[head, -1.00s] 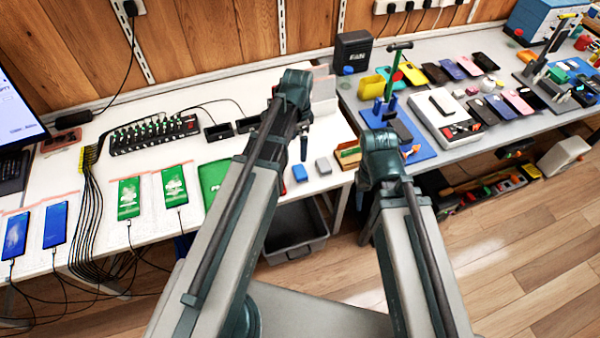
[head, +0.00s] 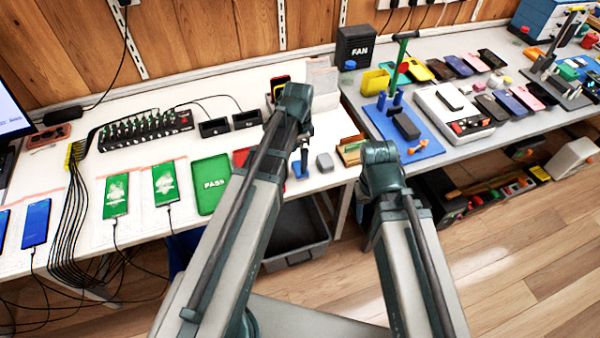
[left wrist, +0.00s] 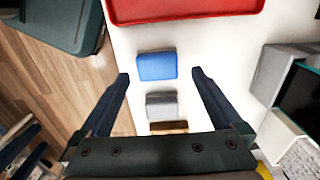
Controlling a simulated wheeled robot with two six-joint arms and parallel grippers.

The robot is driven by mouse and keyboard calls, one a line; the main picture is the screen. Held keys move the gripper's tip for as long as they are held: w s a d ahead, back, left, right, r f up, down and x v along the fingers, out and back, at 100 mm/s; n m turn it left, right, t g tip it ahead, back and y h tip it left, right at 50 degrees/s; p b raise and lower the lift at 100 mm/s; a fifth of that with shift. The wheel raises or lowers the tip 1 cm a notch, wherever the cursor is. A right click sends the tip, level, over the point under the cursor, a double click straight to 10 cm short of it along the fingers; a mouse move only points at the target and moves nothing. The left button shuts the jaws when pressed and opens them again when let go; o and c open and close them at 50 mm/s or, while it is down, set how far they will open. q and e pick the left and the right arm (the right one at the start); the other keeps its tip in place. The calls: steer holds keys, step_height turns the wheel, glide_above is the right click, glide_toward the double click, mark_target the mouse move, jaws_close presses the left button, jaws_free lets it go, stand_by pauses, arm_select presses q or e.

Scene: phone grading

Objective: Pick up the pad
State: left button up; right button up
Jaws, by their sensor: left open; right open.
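A blue pad (left wrist: 157,65) and a grey pad (left wrist: 161,105) lie on the white table in the left wrist view. In the head view, the blue pad (head: 298,171) is partly hidden by my left gripper, with the grey pad (head: 325,162) to its right. My left gripper (left wrist: 160,74) is open and empty above them; the blue pad shows between its fingertips and the grey one nearer the palm. Only part of the left gripper (head: 303,155) shows in the head view. My right gripper (left wrist: 20,145) appears open at the lower left of the left wrist view.
A red tray (left wrist: 185,14) lies beyond the blue pad, near the green PASS tray (head: 211,190). A grey bin (head: 297,240) stands below the table edge. A wooden tray (head: 350,150) sits right of the grey pad. A blue mat (head: 432,150) lies on the right-hand table.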

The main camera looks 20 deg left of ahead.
arm_select(q)
steer(key=shift+d+f+b, duration=0.2)
steer(key=shift+f+b, duration=2.45)
steer(key=shift+r, duration=0.1)
steer(key=c, duration=1.2)
